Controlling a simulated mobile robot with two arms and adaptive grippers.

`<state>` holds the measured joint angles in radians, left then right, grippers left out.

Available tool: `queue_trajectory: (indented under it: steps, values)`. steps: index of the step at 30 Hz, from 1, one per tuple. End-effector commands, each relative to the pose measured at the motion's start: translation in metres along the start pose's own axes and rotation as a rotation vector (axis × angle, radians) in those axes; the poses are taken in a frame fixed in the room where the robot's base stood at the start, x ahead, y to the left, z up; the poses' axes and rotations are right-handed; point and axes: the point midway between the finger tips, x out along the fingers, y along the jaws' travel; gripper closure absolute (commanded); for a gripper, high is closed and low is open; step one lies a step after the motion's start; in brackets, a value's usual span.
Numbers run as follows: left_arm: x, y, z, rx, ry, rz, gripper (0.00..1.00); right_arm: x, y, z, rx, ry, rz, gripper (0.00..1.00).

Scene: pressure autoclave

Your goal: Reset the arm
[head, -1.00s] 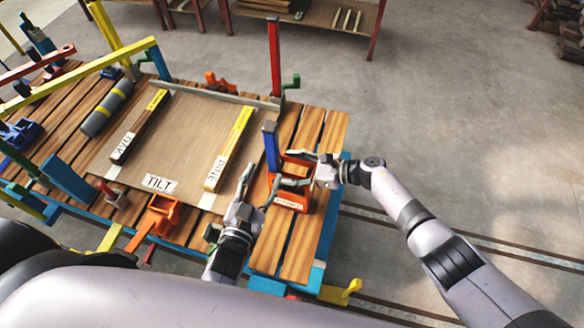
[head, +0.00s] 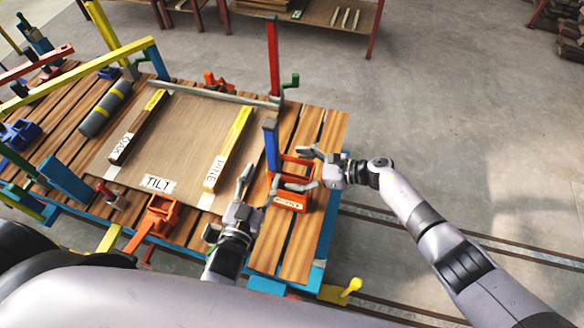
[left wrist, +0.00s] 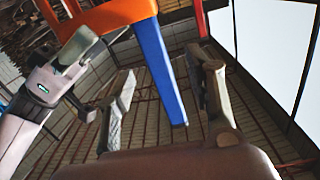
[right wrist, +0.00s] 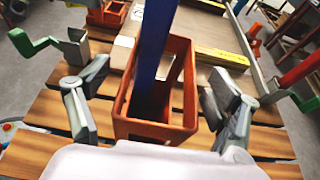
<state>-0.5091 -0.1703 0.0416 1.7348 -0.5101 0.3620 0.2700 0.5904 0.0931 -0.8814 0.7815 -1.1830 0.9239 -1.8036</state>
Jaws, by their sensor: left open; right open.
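A blue arm (head: 271,145) stands upright in an orange socket box (head: 291,201) at the right end of the slatted bench. My left gripper (head: 257,187) is open at the near left of the box. In the left wrist view the blue arm (left wrist: 158,68) shows beyond its spread fingers. My right gripper (head: 303,168) is open at the right side of the box. In the right wrist view the orange box (right wrist: 132,124) and blue arm (right wrist: 150,50) lie between its parted fingers, with visible gaps. Neither gripper holds anything.
A board labelled TILT (head: 158,184) carries oak (head: 138,128) and pine (head: 228,148) strips left of the arm. A red post (head: 273,58) with a green crank stands behind. An orange bracket (head: 158,215) is at the near edge. Open floor lies to the right.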

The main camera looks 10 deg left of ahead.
Motion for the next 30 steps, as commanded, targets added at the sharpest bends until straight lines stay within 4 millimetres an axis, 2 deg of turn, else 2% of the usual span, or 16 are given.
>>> queue_trajectory:
  steps: [1, 6, 12, 25, 30]
  values:
    - [-0.004, 0.006, 0.002, -0.020, -0.009, -0.006, 0.52, -0.008, 0.001, -0.001, -0.001, 0.002, 0.000, 0.16]
    - [-0.004, 0.006, 0.002, -0.020, -0.009, -0.006, 0.52, -0.036, 0.001, -0.002, -0.001, 0.004, -0.001, 0.16]
    - [-0.004, 0.006, 0.002, -0.020, -0.009, -0.006, 0.52, -0.055, 0.001, -0.002, 0.001, 0.003, 0.001, 0.16]
    - [-0.004, 0.006, 0.002, -0.020, -0.009, -0.006, 0.52, -0.059, 0.001, -0.001, 0.001, 0.002, 0.002, 0.16]
    - [-0.004, 0.006, 0.002, -0.020, -0.009, -0.006, 0.52, -0.048, 0.001, 0.000, 0.001, 0.000, 0.002, 0.16]
